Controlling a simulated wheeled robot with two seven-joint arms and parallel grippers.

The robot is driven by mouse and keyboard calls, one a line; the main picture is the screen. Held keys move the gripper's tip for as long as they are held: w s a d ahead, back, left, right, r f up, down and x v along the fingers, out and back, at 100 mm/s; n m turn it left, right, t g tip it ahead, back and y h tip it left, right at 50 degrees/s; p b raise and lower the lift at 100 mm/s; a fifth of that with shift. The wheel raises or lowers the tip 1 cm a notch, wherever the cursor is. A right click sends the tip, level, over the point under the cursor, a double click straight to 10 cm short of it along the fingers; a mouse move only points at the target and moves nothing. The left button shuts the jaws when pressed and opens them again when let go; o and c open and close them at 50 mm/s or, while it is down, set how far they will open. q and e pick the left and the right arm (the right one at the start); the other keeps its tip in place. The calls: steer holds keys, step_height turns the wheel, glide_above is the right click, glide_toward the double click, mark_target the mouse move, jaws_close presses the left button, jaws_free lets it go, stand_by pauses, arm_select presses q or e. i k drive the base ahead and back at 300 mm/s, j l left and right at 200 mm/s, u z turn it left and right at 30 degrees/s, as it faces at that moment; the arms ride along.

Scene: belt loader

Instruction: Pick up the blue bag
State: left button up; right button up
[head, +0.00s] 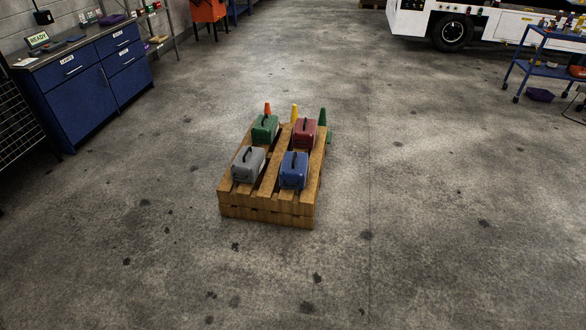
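The blue bag (293,171) stands upright on the front right part of a wooden pallet (267,209). It has a dark handle on top. A grey bag (248,164) stands to its left, and a red bag (304,133) stands behind it. A green bag (265,128) stands at the back left of the pallet. Neither of my grippers is in the head view.
Small orange (267,109), yellow (294,113) and green (323,117) cones stand at the pallet's back. A blue cabinet (95,85) is at the left, a blue cart (545,70) at the right, a white vehicle (480,22) behind. The floor around the pallet is clear.

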mark_target(293, 170)
steer(key=i+l, duration=0.25)
steer(key=i, duration=0.2)
steer(key=i+l, duration=0.25)
steer(key=i, duration=0.2)
steer(key=i+l, duration=0.25)
steer(key=i, duration=0.2)
steer(key=i+l, duration=0.25)
steer(key=i, duration=0.2)
steer(key=i+j+u, duration=0.05)
